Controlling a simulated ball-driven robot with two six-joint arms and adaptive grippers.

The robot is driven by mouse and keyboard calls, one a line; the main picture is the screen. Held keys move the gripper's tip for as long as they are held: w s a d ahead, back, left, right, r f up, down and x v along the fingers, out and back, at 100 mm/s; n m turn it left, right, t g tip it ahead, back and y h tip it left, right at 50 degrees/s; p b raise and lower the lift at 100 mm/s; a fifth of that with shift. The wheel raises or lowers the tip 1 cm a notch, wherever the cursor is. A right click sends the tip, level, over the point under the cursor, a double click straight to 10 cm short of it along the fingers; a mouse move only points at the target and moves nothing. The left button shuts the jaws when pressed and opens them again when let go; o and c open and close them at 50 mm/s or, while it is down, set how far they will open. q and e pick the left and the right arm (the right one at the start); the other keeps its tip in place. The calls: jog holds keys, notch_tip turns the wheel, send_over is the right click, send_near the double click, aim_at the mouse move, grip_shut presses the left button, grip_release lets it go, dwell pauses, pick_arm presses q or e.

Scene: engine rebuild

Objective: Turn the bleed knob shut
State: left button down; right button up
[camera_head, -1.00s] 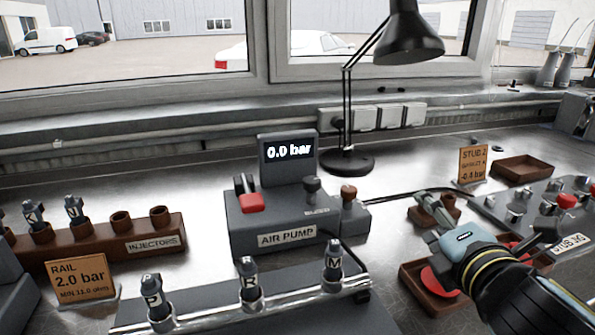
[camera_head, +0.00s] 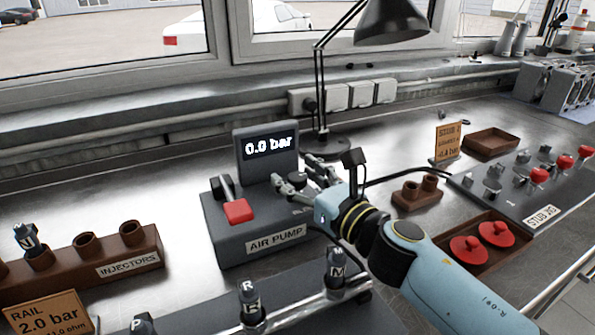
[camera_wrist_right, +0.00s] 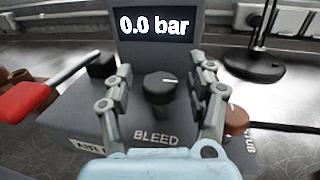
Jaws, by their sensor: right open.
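The bleed knob (camera_wrist_right: 160,88) is a dark round knob with a white mark, on top of the grey air pump (camera_head: 232,246) above the word BLEED. The pump's display (camera_head: 270,147) reads 0.0 bar; it also shows in the right wrist view (camera_wrist_right: 153,27). My right gripper (camera_head: 300,172) is open over the right part of the pump. In the right wrist view its two fingers (camera_wrist_right: 162,85) stand either side of the knob, with gaps visible between them and it. In the head view the gripper partly hides the knob. My left gripper is not in view.
A red-handled lever (camera_head: 238,211) sits on the pump's left side. A brown knob (camera_wrist_right: 236,121) is right of the bleed knob. A black lamp (camera_head: 322,145) stands behind. The injector rack (camera_head: 150,262) is left, the rail (camera_head: 290,306) in front, a tray (camera_head: 487,268) with red caps right.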

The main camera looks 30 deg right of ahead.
jog(key=shift+w, duration=0.1)
grip_shut()
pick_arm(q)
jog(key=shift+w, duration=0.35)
